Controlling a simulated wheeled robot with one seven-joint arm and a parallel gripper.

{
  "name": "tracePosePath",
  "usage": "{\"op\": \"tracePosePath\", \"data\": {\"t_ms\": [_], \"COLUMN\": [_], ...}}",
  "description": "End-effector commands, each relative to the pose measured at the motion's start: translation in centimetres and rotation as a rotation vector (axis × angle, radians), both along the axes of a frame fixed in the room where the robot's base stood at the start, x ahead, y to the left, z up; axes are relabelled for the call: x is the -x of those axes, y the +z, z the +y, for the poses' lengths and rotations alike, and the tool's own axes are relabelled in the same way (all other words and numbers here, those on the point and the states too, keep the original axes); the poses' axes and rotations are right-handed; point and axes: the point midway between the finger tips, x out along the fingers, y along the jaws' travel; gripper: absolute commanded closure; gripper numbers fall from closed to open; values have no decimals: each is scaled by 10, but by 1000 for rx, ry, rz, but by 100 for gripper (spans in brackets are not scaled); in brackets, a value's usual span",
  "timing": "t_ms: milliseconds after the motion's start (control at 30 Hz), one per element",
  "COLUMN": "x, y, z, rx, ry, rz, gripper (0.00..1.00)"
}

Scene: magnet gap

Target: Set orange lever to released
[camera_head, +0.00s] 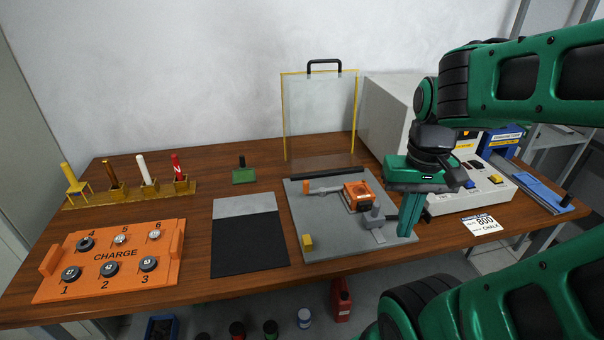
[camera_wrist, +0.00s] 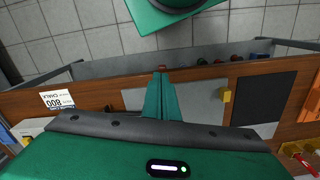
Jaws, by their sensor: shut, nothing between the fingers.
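An orange-ended lever (camera_head: 308,187) with a short grey bar lies on the left upper part of a grey plate (camera_head: 340,243). The bar points toward an orange block (camera_head: 358,196) with a dark top. I cannot tell which lever setting this is. My gripper (camera_head: 406,234) points down at the right edge of the plate, to the right of and apart from the orange lever. Its green fingers are together and empty. They also show in the wrist view (camera_wrist: 161,73), over the plate's edge. The lever is hidden in the wrist view.
A grey bracket with a knob (camera_head: 378,216) stands close left of my fingers. A yellow block (camera_head: 307,241) sits at the plate's front left corner. A clear yellow-edged panel (camera_head: 318,120) stands behind. A white control box (camera_head: 468,188) is to the right. A dark mat (camera_head: 250,245) lies left.

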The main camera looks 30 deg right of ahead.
Motion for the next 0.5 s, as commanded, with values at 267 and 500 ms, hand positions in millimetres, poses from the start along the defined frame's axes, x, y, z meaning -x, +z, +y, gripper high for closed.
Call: {"op": "tracePosePath", "data": {"t_ms": [267,500], "x": [-96,-237], "y": [18,24], "z": [-13,0], "rx": [68,116], "ry": [111,280], "rz": [-83,-209], "gripper": [100,100]}}
